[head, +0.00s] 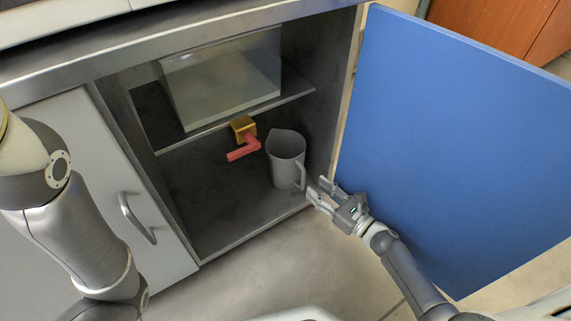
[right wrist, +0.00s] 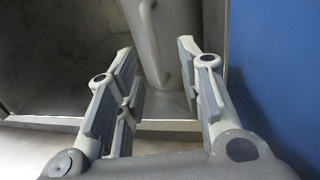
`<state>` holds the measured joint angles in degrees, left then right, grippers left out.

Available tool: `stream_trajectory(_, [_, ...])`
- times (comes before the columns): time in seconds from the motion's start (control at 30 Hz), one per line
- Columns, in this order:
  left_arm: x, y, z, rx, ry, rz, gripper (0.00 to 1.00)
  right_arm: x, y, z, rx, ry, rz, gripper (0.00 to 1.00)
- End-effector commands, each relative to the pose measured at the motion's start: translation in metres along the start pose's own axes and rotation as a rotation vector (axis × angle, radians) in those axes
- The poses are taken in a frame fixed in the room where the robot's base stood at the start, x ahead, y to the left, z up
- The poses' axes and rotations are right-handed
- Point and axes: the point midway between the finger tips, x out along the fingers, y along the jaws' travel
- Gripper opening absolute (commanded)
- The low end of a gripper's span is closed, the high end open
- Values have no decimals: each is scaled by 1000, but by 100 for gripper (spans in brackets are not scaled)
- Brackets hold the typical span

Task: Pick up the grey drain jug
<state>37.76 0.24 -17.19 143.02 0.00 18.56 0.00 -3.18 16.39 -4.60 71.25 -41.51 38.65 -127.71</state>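The grey drain jug (head: 284,160) stands upright on the cabinet's lower floor, towards the right side, with its handle facing my right gripper. My right gripper (head: 318,190) is open and empty, just right of the jug and in front of the open blue door. In the right wrist view the jug (right wrist: 152,40) and its handle show beyond the parted fingers (right wrist: 160,85), apart from them. My left arm comes in at the left of the head view, but its gripper is out of the picture.
A clear tank (head: 222,85) sits on the shelf above. A brass valve with a red lever (head: 243,149) sticks out close to the jug's left. The blue door (head: 450,130) stands open at right. A closed grey door (head: 90,190) is at left.

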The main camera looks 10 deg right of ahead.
Motion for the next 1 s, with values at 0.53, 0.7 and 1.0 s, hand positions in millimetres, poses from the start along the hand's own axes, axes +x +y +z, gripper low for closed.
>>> stream_trajectory(0.53, [-20,7,-16,3,22,8,40,59,6,-3,0,-1,1,35])
stream_trajectory(0.7, [-19,7,-16,3,23,8,40,63,6,-1,1,1,-1,35])
stream_trajectory(1.0, [-19,7,-15,2,23,9,40,63,6,-1,1,0,0,12])
